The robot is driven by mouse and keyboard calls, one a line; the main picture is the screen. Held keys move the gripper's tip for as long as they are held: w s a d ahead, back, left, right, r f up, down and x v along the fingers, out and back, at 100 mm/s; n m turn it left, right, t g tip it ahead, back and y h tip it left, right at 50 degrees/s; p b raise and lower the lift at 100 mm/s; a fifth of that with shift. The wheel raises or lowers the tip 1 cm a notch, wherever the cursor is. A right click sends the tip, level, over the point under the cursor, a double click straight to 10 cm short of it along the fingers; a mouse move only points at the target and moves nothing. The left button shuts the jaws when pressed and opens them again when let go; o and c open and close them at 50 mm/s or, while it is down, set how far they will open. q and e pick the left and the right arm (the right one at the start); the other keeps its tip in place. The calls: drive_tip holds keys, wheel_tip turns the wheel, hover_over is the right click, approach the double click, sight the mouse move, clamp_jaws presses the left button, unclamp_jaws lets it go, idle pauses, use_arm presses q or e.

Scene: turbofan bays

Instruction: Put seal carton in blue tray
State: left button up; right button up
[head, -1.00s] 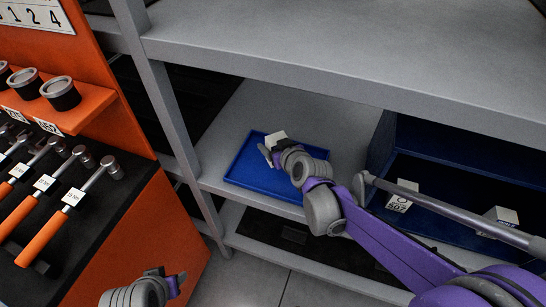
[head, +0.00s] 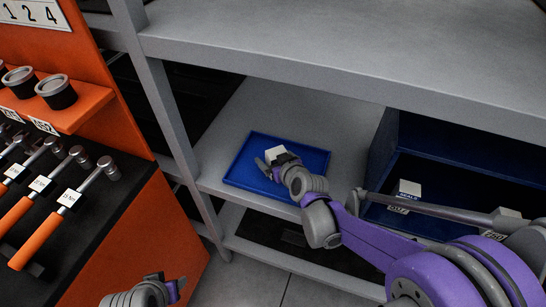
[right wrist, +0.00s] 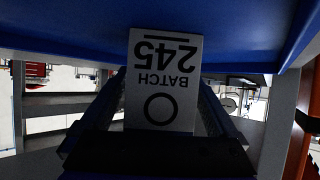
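The blue tray (head: 237,170) lies on the lower grey shelf in the head view. My right gripper (head: 276,163) is over the tray and shut on a small white carton (head: 277,153). In the right wrist view the carton (right wrist: 164,75) sits between the two fingers, its label upside down and reading BATCH 245. Blue tray surface (right wrist: 60,35) fills the top of that view. I cannot tell whether the carton touches the tray floor. My left gripper (head: 170,284) is at the bottom edge, its fingers apart and nothing between them.
The upper shelf (head: 330,55) overhangs the tray.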

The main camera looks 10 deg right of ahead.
drive_tip(key=shift+r, duration=0.1)
drive_tip(key=shift+s+r, duration=0.2)
drive_tip(key=p+v, duration=0.3)
drive_tip(key=v, duration=0.8)
drive_tip(key=s+d+f+m+g+h, duration=0.1)
drive_tip(key=s+f+g, duration=0.1)
drive_tip(key=s, duration=0.7)
drive_tip(key=s+d+f+m+g+h, duration=0.1)
drive_tip(key=s+f+g, duration=0.2)
drive_tip(key=s, duration=0.6)
drive_tip(key=shift+s+f+g, duration=0.15)
drive_tip(key=shift+s+g, duration=0.25)
drive_tip(key=shift+g, duration=0.6)
